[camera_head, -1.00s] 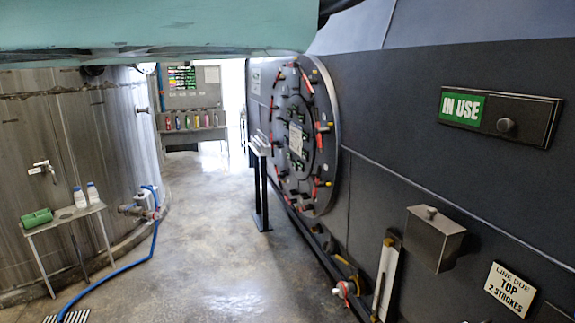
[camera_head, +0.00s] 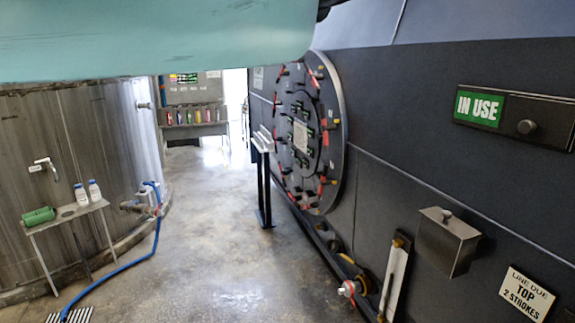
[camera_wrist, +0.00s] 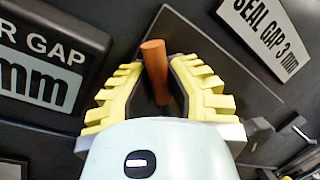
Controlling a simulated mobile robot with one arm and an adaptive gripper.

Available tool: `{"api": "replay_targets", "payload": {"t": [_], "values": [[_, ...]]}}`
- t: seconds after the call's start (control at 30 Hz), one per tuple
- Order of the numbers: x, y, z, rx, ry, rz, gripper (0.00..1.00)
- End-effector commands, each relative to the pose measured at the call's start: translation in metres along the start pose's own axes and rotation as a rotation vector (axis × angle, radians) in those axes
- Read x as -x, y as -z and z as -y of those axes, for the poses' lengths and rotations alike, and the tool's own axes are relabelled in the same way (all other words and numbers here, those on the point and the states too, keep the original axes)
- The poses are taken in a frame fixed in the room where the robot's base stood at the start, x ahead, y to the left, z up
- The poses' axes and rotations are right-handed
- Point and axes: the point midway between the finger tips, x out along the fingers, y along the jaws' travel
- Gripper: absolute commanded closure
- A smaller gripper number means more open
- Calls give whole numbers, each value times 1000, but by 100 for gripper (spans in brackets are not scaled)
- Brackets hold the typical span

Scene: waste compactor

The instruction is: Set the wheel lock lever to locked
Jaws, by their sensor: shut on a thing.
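In the wrist view, an orange-brown cylindrical lever handle (camera_wrist: 153,62) stands out in front of a dark plate (camera_wrist: 200,38). My gripper (camera_wrist: 157,70) has its yellow ribbed fingers on both sides of the handle and is shut on it. The handle's upper end sticks out beyond the fingers and leans slightly left. Its lower end and pivot are hidden by the fingers and my wrist. No locked or unlocked marking can be read. In the head view, neither my gripper nor this handle shows.
Beside the lever are a gap sign (camera_wrist: 40,60) and a "SEAL GAP 3 mm" sign (camera_wrist: 268,38). The head view shows a round bolted door (camera_head: 305,135), a dark wall with an "IN USE" sign (camera_head: 480,108), a stand (camera_head: 264,180), a side table (camera_head: 68,212) and clear floor (camera_head: 215,225).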

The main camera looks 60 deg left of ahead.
Motion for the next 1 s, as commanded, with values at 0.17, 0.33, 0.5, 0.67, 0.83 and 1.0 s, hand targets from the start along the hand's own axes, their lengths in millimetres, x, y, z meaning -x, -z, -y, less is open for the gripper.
{"api": "replay_targets", "payload": {"t": [0.17, 0.33, 0.5, 0.67, 0.83, 1.0], "values": [[-4, 0, 18, -169, 19, -35, 100], [-6, 2, 28, -326, 34, -65, 100], [-8, 6, 37, -464, 50, -91, 100], [-8, 11, 42, -574, 58, -113, 100], [-8, 15, 47, -656, 69, -129, 100], [-9, 18, 48, -706, 74, -139, 100]]}}
